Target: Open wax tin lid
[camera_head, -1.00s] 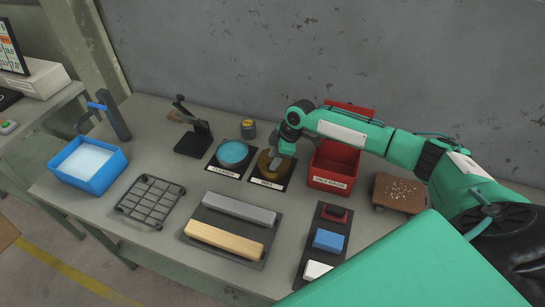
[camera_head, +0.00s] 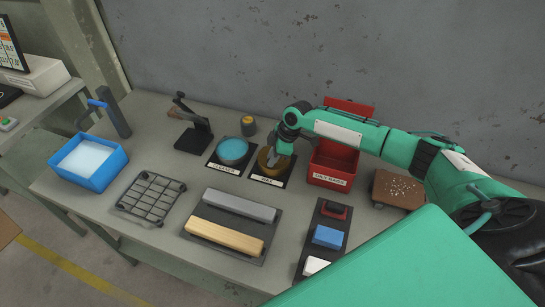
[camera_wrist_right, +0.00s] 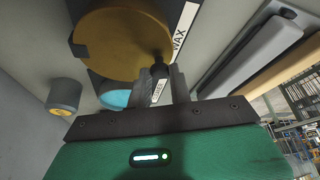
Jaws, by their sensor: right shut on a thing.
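The wax tin (camera_head: 264,163), with a brown-gold round lid, sits on a dark pad labelled WAX at the middle back of the bench. In the right wrist view the lid (camera_wrist_right: 118,42) fills the upper left, and a small black knob (camera_wrist_right: 160,66) shows at its edge. My right gripper (camera_head: 275,157) is over the tin, and in the wrist view its fingers (camera_wrist_right: 160,82) are shut on the knob. I cannot tell whether the lid is raised from the tin. My left gripper is not in view.
A blue-topped cleaner tin (camera_head: 233,149) stands close left of the wax tin, and a red bin (camera_head: 334,181) close right. A black stand (camera_head: 193,138) and small round can (camera_head: 248,126) are behind left. Two bars lie on a tray (camera_head: 258,213) in front.

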